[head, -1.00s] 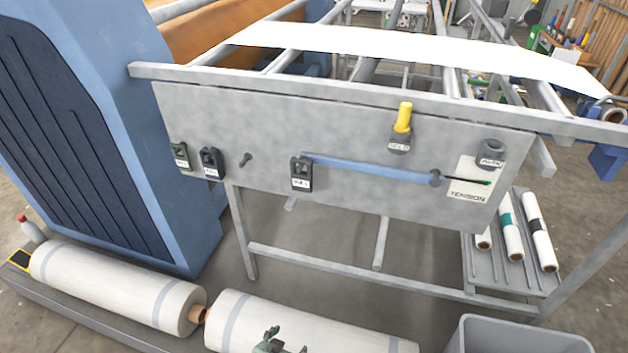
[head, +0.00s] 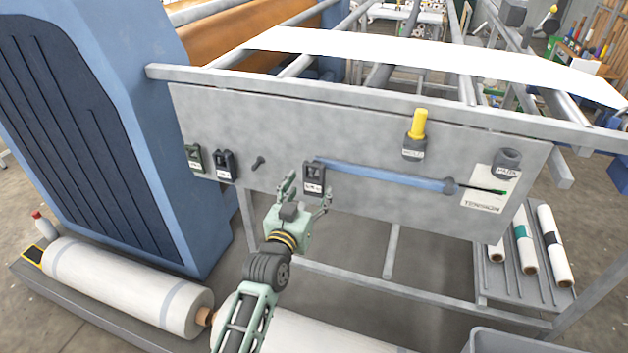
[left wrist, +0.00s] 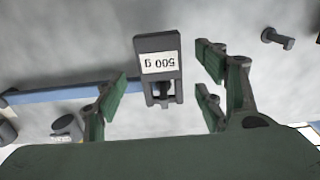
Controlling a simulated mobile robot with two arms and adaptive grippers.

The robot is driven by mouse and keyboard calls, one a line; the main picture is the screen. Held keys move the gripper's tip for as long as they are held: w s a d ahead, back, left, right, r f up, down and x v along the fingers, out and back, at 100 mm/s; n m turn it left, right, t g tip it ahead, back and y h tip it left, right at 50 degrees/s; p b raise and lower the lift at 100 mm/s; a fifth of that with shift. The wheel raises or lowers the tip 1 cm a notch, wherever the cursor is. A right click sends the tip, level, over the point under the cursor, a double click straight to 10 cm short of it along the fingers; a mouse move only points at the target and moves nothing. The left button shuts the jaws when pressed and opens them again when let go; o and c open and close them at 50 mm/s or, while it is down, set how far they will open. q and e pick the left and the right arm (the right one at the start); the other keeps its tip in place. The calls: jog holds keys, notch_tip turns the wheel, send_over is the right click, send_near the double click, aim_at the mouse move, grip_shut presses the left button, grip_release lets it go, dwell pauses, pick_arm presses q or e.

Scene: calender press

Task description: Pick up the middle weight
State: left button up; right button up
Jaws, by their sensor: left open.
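A dark weight (head: 314,176) with a white label hangs at the left end of the blue lever on the grey panel. In the left wrist view the weight (left wrist: 158,62) shows upside down, its label reading 500 g. My left gripper (head: 307,192) is open and empty just in front of the 500 g weight. In the left wrist view the weight appears between the spread fingers; contact cannot be told. My right gripper is not in view.
An empty peg (head: 259,162) sits between the dark weight and the lever (head: 385,174). A large white roll (head: 120,285) lies below, and the blue machine housing (head: 140,130) stands left.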

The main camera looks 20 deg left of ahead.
aim_at(315, 186)
pick_arm(q)
jog(key=shift+w, duration=1.35)
jog(key=shift+c, duration=0.4)
grip_shut()
jog(key=shift+r, duration=0.1)
